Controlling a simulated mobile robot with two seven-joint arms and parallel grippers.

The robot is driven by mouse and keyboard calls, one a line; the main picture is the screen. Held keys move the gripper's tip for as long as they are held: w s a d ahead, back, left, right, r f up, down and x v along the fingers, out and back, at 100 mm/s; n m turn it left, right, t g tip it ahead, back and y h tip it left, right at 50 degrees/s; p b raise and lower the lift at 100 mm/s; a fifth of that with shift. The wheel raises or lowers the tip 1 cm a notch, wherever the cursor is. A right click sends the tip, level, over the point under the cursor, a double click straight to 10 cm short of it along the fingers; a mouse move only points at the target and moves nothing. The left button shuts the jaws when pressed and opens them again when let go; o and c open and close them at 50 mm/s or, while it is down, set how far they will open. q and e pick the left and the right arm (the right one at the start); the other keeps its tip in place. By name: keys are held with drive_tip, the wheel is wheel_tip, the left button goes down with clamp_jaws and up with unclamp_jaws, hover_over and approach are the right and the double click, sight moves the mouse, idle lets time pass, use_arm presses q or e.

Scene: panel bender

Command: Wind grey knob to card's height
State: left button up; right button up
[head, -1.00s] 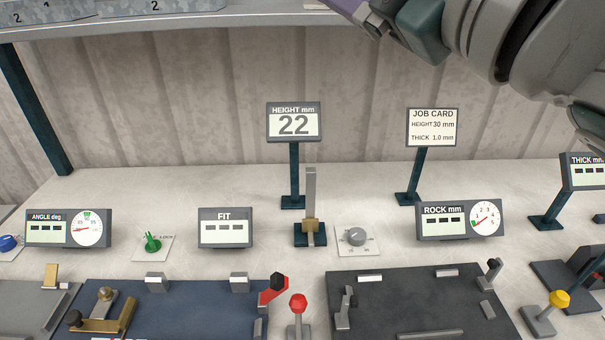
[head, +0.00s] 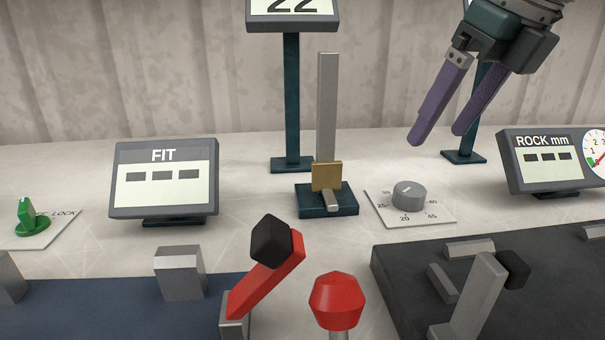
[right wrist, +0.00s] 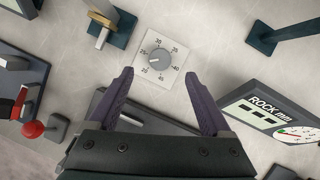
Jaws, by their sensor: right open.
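The grey knob (head: 408,194) sits on a white square dial plate (head: 432,216) with numbers around it. It also shows in the right wrist view (right wrist: 159,57), between and beyond the fingertips. My right gripper (head: 436,138) is open and empty, above and a little behind the knob, with purple fingers pointing down. The height display (head: 293,8) is cut off at the top and shows 22. Beside it stands the height gauge, a grey upright post with a brass slider (head: 327,176) low on it. The job card is out of view now. My left gripper is not in view.
The FIT display (head: 163,178) stands left of the gauge and the ROCK display (head: 555,162) right of the knob. A red lever with a black knob (head: 268,262) and a red ball knob (head: 337,298) rise in front.

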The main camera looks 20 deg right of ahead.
sight(411, 188)
drive_tip(key=x, duration=0.6)
drive_tip(key=s+x, duration=0.1)
drive_tip(key=x, duration=0.3)
drive_tip(key=shift+f, duration=0.15)
clamp_jaws()
idle(0.4)
